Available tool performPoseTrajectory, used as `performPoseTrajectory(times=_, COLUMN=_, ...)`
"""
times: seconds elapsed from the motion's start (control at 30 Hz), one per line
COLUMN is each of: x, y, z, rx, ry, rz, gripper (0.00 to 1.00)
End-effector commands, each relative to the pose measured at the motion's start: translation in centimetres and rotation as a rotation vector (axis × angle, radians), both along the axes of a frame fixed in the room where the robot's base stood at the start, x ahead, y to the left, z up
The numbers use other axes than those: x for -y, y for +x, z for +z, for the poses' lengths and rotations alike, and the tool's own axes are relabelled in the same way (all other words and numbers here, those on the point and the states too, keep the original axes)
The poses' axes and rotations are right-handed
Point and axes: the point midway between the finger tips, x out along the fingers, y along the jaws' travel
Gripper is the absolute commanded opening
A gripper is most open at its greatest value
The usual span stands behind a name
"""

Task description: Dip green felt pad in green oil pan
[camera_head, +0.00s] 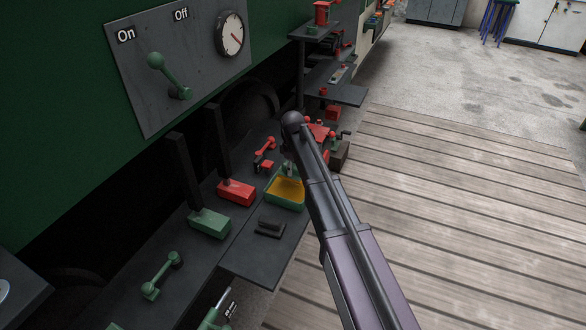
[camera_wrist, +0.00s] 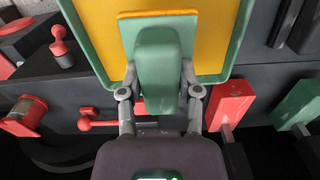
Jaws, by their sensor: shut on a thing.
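The green oil pan (camera_head: 284,206) sits on the dark shelf beside the end of my arm, with yellow oil inside. In the wrist view its green rim (camera_wrist: 241,40) frames the yellow oil (camera_wrist: 213,30). The pad is over the oil, within the rim as seen. I cannot tell whether its underside touches the oil. In the head view my arm mostly hides the gripper and pad.
A red block (camera_head: 236,191) and a green block (camera_head: 210,222) with dark upright bars stand left of the pan. A small dark block (camera_head: 270,228) lies in front. Red parts (camera_head: 266,150) lie behind. The plank floor (camera_head: 470,200) at right is clear.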

Motion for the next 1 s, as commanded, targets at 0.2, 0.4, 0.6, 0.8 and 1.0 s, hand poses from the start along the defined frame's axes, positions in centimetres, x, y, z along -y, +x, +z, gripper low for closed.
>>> performPoseTrajectory(times=0.2, x=0.0, y=0.0, z=1.7, rx=0.0, ry=0.0, rz=0.0, gripper=0.0)
performPoseTrajectory(times=0.4, x=0.0, y=0.0, z=3.2, rx=0.0, ry=0.0, rz=0.0, gripper=0.0)
performPoseTrajectory(times=0.6, x=0.0, y=0.0, z=4.5, rx=0.0, ry=0.0, rz=0.0, gripper=0.0)
performPoseTrajectory(times=0.8, x=0.1, y=0.0, z=4.8, rx=0.0, ry=0.0, rz=-0.001, gripper=0.0)
performPoseTrajectory(times=1.0, x=0.1, y=0.0, z=4.8, rx=0.0, ry=0.0, rz=-0.001, gripper=0.0)
